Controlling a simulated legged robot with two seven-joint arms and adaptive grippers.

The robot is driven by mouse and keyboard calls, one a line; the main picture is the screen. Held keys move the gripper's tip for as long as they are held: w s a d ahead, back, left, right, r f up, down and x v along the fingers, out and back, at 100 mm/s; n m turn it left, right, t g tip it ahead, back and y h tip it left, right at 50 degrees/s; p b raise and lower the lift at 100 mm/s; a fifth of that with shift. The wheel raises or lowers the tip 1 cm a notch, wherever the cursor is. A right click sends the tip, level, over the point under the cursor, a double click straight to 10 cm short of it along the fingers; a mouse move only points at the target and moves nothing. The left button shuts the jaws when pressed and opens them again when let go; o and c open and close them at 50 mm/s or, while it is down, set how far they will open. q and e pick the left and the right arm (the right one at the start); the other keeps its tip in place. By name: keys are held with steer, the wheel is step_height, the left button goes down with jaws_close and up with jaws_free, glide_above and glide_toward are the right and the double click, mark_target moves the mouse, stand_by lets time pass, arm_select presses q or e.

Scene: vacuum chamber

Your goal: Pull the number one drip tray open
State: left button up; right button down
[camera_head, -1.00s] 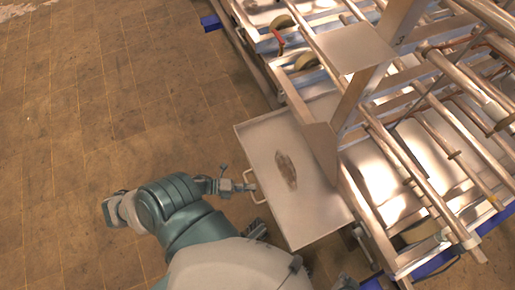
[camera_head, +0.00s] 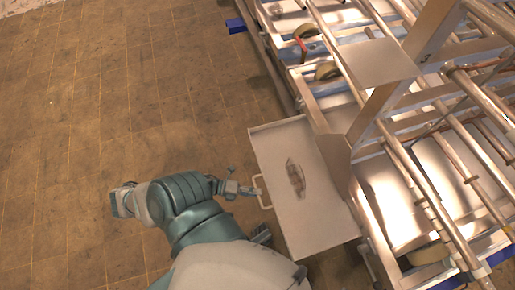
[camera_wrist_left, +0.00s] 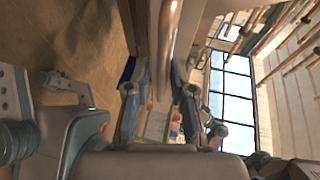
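The drip tray (camera_head: 318,215) is a flat, pale metal tray with a dark stain in its middle. In the head view it sticks out from the left side of the metal rack. A pale loop handle (camera_head: 263,191) is on its left edge. My left gripper (camera_head: 250,189) is at this handle, with its fingers reaching toward it. In the left wrist view the two fingers (camera_wrist_left: 160,88) stand apart, with a pale metal edge or bar beyond them. I cannot tell whether they touch the handle. No number shows on the tray. My right gripper is not in view.
The metal rack (camera_head: 385,110) with pipes and bars fills the right side. Open brown tiled floor (camera_head: 110,100) lies to the left.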

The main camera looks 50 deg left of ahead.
arm_select(q)
steer(key=v, duration=1.1)
steer(key=shift+d, duration=0.1)
